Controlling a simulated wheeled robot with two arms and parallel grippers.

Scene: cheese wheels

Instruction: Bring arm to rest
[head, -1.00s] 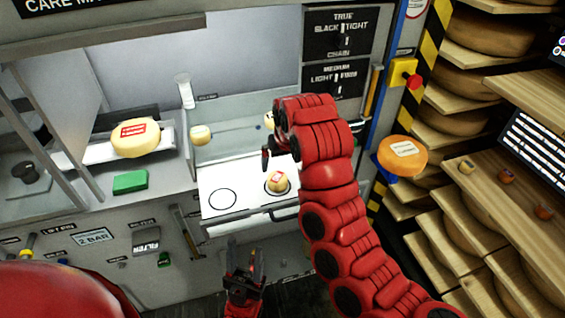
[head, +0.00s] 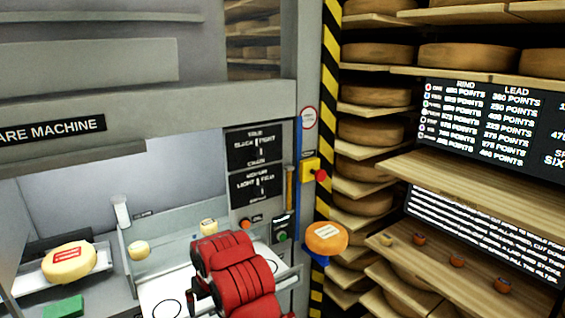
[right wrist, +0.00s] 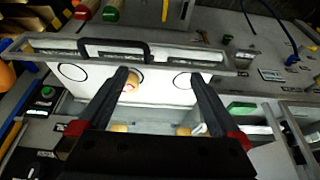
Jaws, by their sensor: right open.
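My right arm (head: 235,268) reaches over the white tray with printed circles (head: 150,290) in the head view. My right gripper (right wrist: 160,82) is open and empty in the right wrist view, above the tray. A small yellow cheese (right wrist: 132,82) shows on the tray beside the left finger in that view, apart from any grip. In the head view the arm covers much of the tray, and the fingers are mostly hidden. My left gripper is out of view.
A large labelled cheese (head: 68,262) and a green block (head: 63,306) are at left. Two small cheeses (head: 139,250) (head: 209,227) stand behind the tray. An orange cheese (head: 326,237) sits on a blue holder beside the machine's right edge. Loaded shelves (head: 470,165) fill the right.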

